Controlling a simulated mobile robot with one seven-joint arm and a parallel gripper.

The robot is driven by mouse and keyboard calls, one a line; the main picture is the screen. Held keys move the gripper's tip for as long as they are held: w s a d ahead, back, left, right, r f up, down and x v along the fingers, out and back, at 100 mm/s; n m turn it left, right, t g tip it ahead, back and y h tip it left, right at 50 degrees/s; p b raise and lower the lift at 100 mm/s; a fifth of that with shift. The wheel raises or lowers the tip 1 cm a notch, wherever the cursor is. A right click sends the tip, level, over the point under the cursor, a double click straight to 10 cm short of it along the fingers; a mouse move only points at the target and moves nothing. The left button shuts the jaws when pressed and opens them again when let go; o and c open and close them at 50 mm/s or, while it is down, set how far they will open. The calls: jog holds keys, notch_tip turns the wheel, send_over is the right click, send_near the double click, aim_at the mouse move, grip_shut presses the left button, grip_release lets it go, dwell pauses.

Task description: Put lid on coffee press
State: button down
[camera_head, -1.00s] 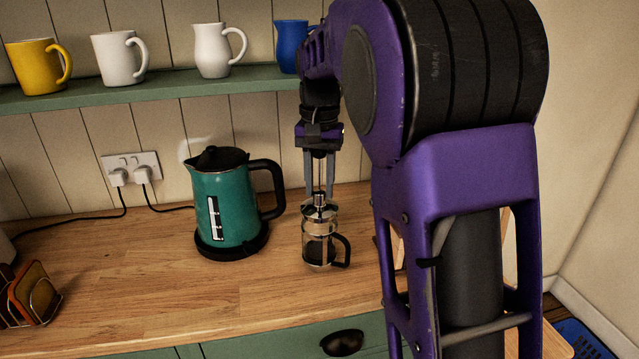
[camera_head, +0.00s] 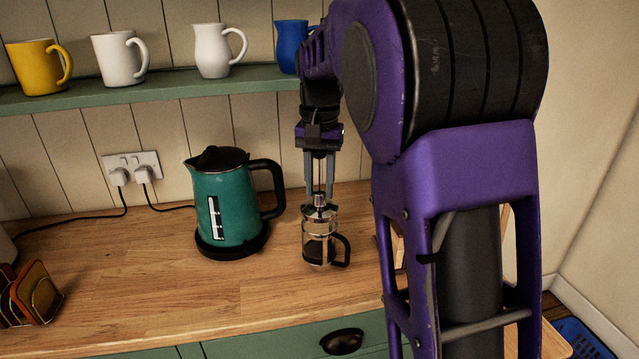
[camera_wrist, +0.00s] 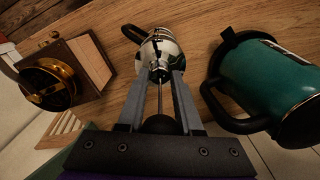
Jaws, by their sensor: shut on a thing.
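The coffee press (camera_head: 317,242) is a small glass jug with a metal frame and a dark handle. It stands upright on the wooden worktop, right of the kettle. The chrome lid (camera_head: 320,211) sits at the press's mouth; whether it is fully seated I cannot tell. My gripper (camera_head: 319,194) points down from above and is shut on the top of the lid. In the wrist view the fingers (camera_wrist: 159,77) close around the lid's top (camera_wrist: 160,50), with the plunger rod and dark knob between them. The lid hides most of the jug there.
A teal kettle (camera_head: 226,205) stands close left of the press. A toast rack (camera_head: 33,295) is at the far left. Mugs and jugs line the green shelf (camera_head: 150,91) above. A wooden grinder (camera_wrist: 60,80) shows in the wrist view.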

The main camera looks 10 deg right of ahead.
aim_at(319, 159)
jog(key=shift+f, duration=0.7)
dwell(0.6)
jog(key=c, duration=0.8)
grip_release()
jog(key=shift+c, duration=0.2)
notch_tip(319, 159, up, 6)
jog(key=p, duration=0.5)
jog(key=shift+r+p, duration=0.3)
jog(key=shift+r, duration=2.3)
